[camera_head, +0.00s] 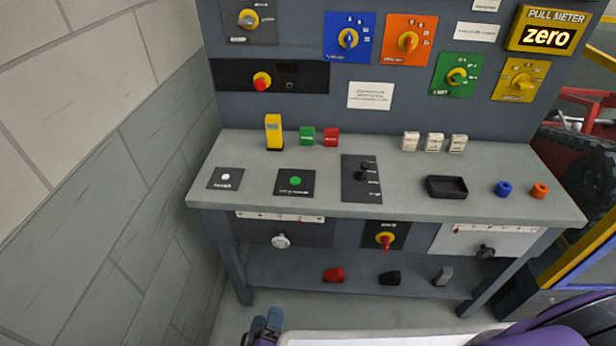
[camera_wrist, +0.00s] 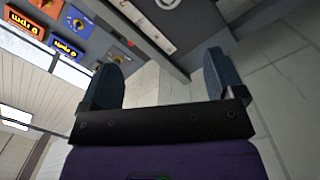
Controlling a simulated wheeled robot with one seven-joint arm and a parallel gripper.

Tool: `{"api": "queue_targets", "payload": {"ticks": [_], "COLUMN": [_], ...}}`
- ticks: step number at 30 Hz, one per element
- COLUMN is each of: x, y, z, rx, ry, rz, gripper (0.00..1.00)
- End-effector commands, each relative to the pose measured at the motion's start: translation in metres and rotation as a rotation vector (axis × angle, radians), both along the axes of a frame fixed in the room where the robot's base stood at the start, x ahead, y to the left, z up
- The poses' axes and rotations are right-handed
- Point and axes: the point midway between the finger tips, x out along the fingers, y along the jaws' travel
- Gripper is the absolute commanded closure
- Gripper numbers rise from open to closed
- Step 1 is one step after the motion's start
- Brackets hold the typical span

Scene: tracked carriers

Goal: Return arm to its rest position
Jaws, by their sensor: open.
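My gripper (camera_wrist: 163,80) shows in the wrist view with its two blue-grey fingers wide apart and nothing between them. In the head view, the gripper's fingertips (camera_head: 265,325) show small at the bottom edge, left of centre, in front of the workbench and below its top. The gripper touches nothing that I can see. Purple parts of my arm show at the bottom right of the head view; the links between are mostly out of frame.
The grey workbench (camera_head: 400,200) stands ahead, with a black tray (camera_head: 447,187), blocks, rings and switches on it. Its lower shelf (camera_head: 300,270) holds several small items. A panel of coloured dials (camera_head: 300,45) rises behind. A block wall (camera_head: 110,170) is close on the left. A red vehicle (camera_head: 580,165) stands right.

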Motion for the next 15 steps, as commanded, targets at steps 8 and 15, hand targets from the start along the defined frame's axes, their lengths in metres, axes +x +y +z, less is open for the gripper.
{"api": "queue_targets", "payload": {"ticks": [8, 15], "x": [0.017, 0.044], "y": [0.002, -0.002], "z": [0.032, 0.079], "rx": [-0.006, -0.013], "ry": [0.036, 0.104], "rz": [-0.112, -0.272], "gripper": [0.12, 0.12]}}
